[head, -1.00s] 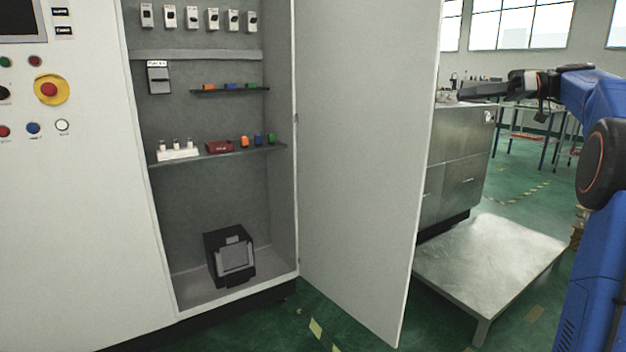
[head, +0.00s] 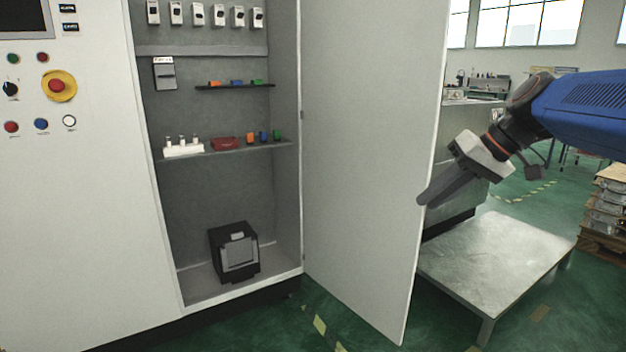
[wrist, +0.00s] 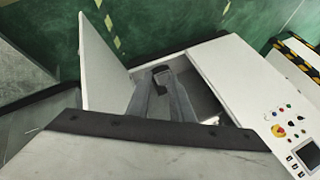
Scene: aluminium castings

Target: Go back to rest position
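My blue arm reaches in from the right edge of the head view.
The open cabinet (head: 225,190) holds a black box (head: 234,252) on its floor and small coloured parts on shelves. A low metal platform (head: 500,255) stands right of the door. Green floor shows between.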

